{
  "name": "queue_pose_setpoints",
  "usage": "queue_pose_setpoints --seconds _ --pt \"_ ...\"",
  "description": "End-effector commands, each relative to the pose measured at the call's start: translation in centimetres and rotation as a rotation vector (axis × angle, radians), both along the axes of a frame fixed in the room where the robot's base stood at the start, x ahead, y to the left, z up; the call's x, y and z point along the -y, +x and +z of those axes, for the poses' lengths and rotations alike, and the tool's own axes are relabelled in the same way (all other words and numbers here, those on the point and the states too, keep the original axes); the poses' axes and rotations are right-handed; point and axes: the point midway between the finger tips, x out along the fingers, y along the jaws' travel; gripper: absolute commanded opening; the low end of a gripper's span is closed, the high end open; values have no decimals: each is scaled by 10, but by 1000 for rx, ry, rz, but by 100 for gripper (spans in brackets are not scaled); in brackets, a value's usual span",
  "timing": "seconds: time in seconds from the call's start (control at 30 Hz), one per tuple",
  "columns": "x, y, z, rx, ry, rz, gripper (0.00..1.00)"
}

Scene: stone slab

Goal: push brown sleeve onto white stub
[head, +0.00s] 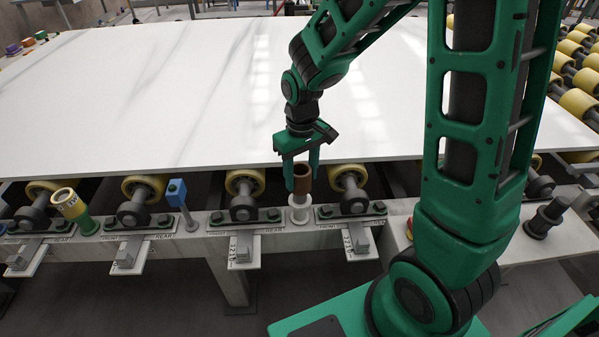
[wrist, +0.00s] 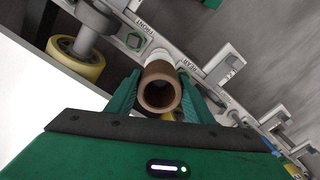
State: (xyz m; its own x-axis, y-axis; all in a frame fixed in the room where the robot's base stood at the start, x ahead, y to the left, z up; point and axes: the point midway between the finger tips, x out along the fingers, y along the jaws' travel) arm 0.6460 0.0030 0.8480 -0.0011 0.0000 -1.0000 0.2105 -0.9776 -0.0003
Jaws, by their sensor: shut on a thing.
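The brown sleeve (head: 302,178) is an upright hollow tube held between the two green fingers of my gripper (head: 301,180). In the wrist view my gripper (wrist: 160,95) is shut on the brown sleeve (wrist: 160,90), and I look into its open end. The white stub (head: 300,207) stands on the rail directly below the sleeve in the head view. The stub also shows beyond the sleeve in the wrist view (wrist: 159,57). The sleeve's lower end is at or just above the stub's top; I cannot tell whether they touch.
A large white stone slab (head: 190,90) lies behind the rail (head: 180,246). Yellow-black rollers (head: 245,182) flank the stub. A blue-topped post (head: 178,195) and a green post with a yellow sleeve (head: 72,205) stand to the left. A black stub (head: 548,215) is at right.

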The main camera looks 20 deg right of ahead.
Motion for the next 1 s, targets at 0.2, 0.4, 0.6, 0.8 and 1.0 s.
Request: queue_pose_setpoints --seconds 0.2,0.4,0.6,0.8,1.0 --pt "0 0 -5 -1 0 0 23" --pt "0 0 -9 0 0 0 23" --pt "0 0 -13 0 0 0 23" --pt "0 0 -18 0 0 0 23" --pt "0 0 -22 0 0 0 23"
